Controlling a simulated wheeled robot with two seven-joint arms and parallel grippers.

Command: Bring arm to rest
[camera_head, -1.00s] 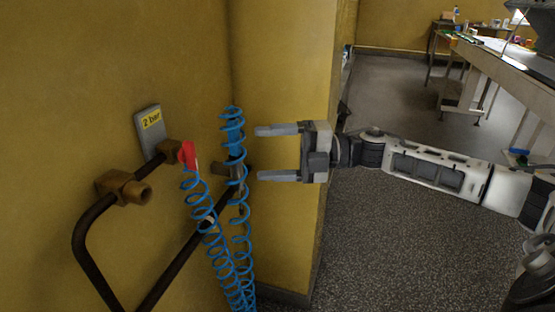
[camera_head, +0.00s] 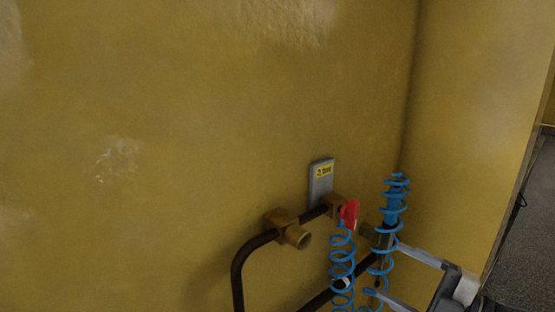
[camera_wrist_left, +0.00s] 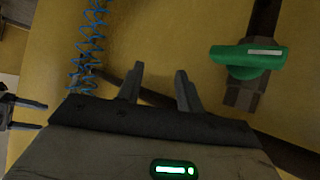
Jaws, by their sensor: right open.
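My right gripper (camera_head: 381,268) is at the lower right of the head view, open. Its fingertips point left at the blue coiled hose (camera_head: 396,205); I cannot tell whether they touch it. It also shows at the left edge of the left wrist view (camera_wrist_left: 38,115). My left gripper (camera_wrist_left: 160,70) shows only in the left wrist view. Its two fingers stand apart with nothing between them, in front of the yellow wall.
A dark pipe (camera_head: 240,268) with a brass fitting (camera_head: 290,230) runs along the yellow wall (camera_head: 150,120). A red handle (camera_head: 350,212) and a grey labelled plate (camera_head: 321,182) are beside it. A green valve handle (camera_wrist_left: 248,57) is right of my left gripper.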

